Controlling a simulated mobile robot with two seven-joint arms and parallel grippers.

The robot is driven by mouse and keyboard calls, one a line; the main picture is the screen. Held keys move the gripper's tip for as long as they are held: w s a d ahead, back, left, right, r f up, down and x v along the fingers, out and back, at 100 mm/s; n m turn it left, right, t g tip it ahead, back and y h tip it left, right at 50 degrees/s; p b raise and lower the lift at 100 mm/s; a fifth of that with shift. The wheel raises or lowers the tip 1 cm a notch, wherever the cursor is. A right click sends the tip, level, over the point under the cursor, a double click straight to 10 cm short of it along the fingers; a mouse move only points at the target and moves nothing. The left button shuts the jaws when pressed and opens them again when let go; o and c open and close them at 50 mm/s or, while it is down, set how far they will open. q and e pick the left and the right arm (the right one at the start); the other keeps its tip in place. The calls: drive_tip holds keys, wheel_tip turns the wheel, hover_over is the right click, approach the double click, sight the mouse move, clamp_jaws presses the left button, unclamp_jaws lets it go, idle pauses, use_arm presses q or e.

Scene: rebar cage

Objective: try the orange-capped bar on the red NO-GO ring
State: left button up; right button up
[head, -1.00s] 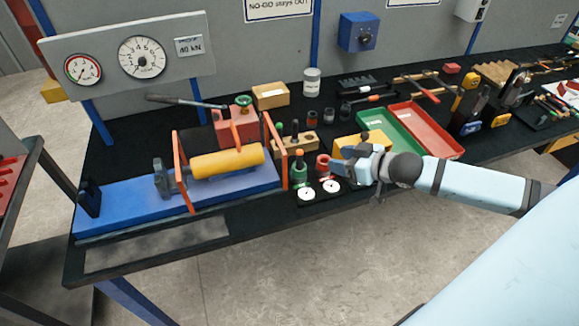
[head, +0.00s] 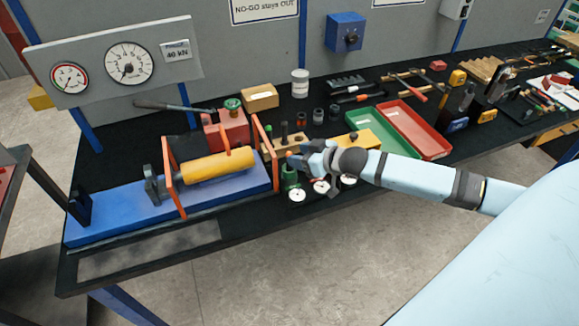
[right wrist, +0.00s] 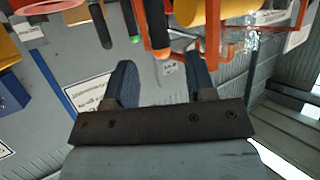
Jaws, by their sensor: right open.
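The orange-capped bar (head: 289,154) appears to stand upright in the green ring holder (head: 290,178), at the front of the bench beside the press. My right gripper (head: 295,160) is open at the bar's top. In the right wrist view the orange cap (right wrist: 162,53) shows between the two spread fingers, with no clear sign of contact. The red NO-GO ring is mostly hidden behind my right gripper in the head view. A pinkish-red ring (right wrist: 45,6) shows at the top left of the right wrist view. My left gripper is not in view.
The blue press bed (head: 120,215) with its yellow cylinder (head: 215,166) and orange guard frames (head: 262,150) stands close left of my right gripper. A wooden rack (head: 270,152) of bars is behind. Green (head: 372,127) and red (head: 425,138) trays lie right.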

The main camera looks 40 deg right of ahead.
sight(290, 152)
drive_tip(key=x, duration=0.4)
drive_tip(key=shift+w+a+r+p, duration=0.1)
drive_tip(key=shift+r+p, duration=0.1)
drive_tip(key=shift+p, duration=0.1)
drive_tip(key=shift+c, duration=0.4)
clamp_jaws()
drive_tip(key=shift+r, duration=0.1)
